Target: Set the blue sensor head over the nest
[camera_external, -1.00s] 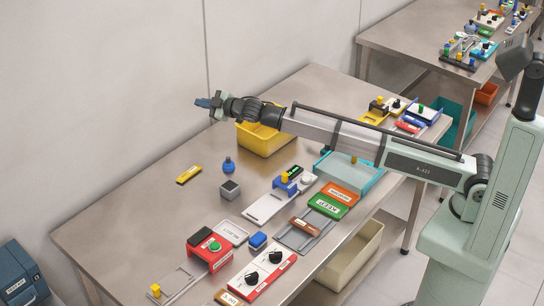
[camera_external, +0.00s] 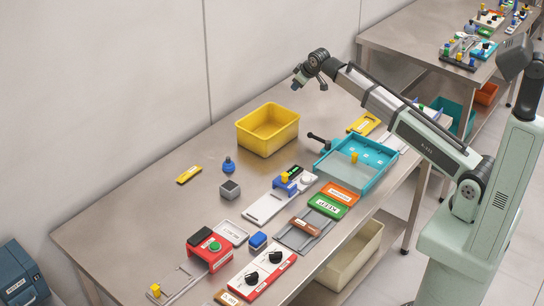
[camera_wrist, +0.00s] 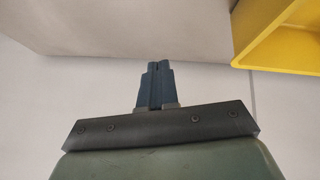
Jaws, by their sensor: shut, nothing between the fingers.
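A blue block with a yellow knob (camera_external: 284,182) stands at the far right end of a long pale plate (camera_external: 264,208) near the table's middle; it looks like the sensor head. A small round white-grey piece (camera_external: 307,179) beside it may be the nest, but I cannot tell surely. My gripper (camera_external: 296,85) is raised high, behind and right of the yellow bin, well away from the blue block. Its blue fingers are shut and empty, and they also show in the wrist view (camera_wrist: 157,66). The wrist view shows neither the block nor the nest.
A yellow bin (camera_external: 283,137) stands near my gripper and shows in the wrist view (camera_wrist: 292,50). A teal tray (camera_external: 373,179) with a black handle lies to the right.

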